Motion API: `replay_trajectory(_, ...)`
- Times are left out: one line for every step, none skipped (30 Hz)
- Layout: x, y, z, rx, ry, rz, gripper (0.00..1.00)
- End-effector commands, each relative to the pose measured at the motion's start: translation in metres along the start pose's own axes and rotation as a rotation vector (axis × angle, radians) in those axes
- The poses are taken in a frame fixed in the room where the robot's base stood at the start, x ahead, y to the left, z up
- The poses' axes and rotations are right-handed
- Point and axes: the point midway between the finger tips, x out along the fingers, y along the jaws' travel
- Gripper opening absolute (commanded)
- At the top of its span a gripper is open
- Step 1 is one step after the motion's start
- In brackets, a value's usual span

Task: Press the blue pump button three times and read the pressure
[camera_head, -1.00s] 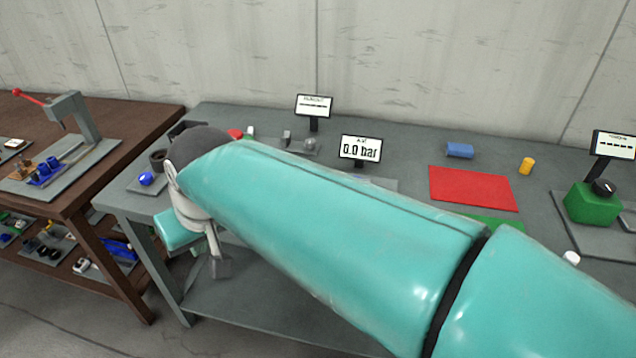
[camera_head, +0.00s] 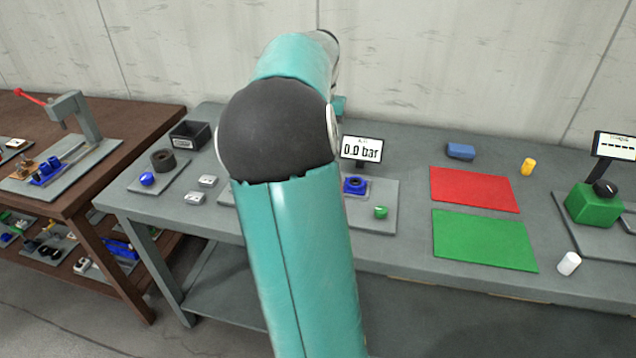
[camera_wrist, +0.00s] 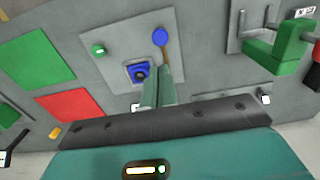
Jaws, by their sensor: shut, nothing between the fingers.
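A pressure display (camera_head: 361,149) reads 0.0 bar in the head view. In front of it, a grey plate (camera_head: 378,222) carries a blue square fitting with a dark round centre (camera_head: 355,185) and a green button (camera_head: 381,211). The wrist view shows the blue fitting (camera_wrist: 138,72), the green button (camera_wrist: 98,50) and a round blue knob (camera_wrist: 159,36) by a thin brown rod. I cannot tell which blue part is the pump button. My gripper (camera_wrist: 159,85) is shut and empty, overlapping the plate in the wrist view beside the blue fitting; contact is unclear. My arm hides it in the head view.
A red mat (camera_head: 474,188) and a green mat (camera_head: 485,240) lie right of the plate. A green box with a black knob (camera_head: 592,204) stands far right. A black bin (camera_head: 190,135) and a blue button (camera_head: 147,179) are at left. The wall is behind.

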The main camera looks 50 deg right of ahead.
Motion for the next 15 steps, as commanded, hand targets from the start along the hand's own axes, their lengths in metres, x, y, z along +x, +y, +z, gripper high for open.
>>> replay_trajectory(0.0,0.0,0.0,0.001,0.0,0.0,0.0)
replay_trajectory(0.0,0.0,0.0,0.0,0.0,0.0,0.0)
replay_trajectory(0.0,0.0,0.0,0.0,0.0,-0.001,0.0)
replay_trajectory(0.0,0.0,0.0,0.0,0.0,-0.001,0.0)
replay_trajectory(0.0,0.0,0.0,-0.001,0.0,-0.001,0.0)
replay_trajectory(0.0,0.0,0.0,-0.001,0.0,-0.001,0.0)
replay_trajectory(0.0,-0.001,0.0,-0.001,0.0,-0.001,0.0)
replay_trajectory(0.0,-0.001,0.001,-0.001,0.0,-0.001,0.0)
replay_trajectory(0.002,-0.001,0.001,-0.002,0.0,-0.001,0.0)
replay_trajectory(0.003,-0.001,0.001,-0.002,-0.001,-0.001,0.0)
replay_trajectory(0.005,-0.001,0.001,-0.002,-0.001,-0.001,0.0)
replay_trajectory(0.009,-0.001,0.001,-0.002,-0.001,-0.001,0.0)
replay_trajectory(0.012,-0.001,0.001,-0.002,-0.001,-0.001,0.0)
replay_trajectory(0.016,-0.001,0.001,-0.002,-0.002,-0.001,0.0)
replay_trajectory(0.022,-0.001,0.001,-0.002,-0.002,-0.001,0.0)
